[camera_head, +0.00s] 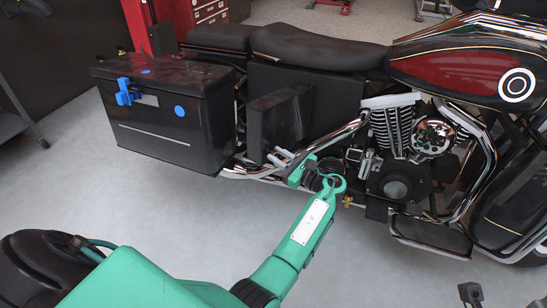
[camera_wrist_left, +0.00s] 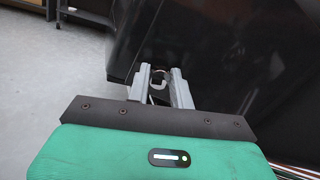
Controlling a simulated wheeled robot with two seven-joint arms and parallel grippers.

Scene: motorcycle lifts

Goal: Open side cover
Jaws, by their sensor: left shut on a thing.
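The side cover (camera_head: 280,118) is a black panel on the motorcycle's side below the seat, between the black side case and the engine. It appears to stand angled out from the dark body behind it. My left gripper (camera_head: 276,160) is at its lower edge. In the left wrist view, the grey fingers of this gripper (camera_wrist_left: 159,76) are closed in on a small part at the lower edge of a glossy black surface (camera_wrist_left: 205,45). The exact contact is too small to see. A dark tip at the bottom right (camera_head: 471,293) seems to be my right gripper; its jaws are unclear.
The black side case (camera_head: 165,125) with a blue latch (camera_head: 127,92) is left of the cover. The chrome pipe (camera_head: 335,138), engine (camera_head: 395,150) and footboard (camera_head: 430,233) are to the right. Grey floor (camera_head: 370,270) in front is clear.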

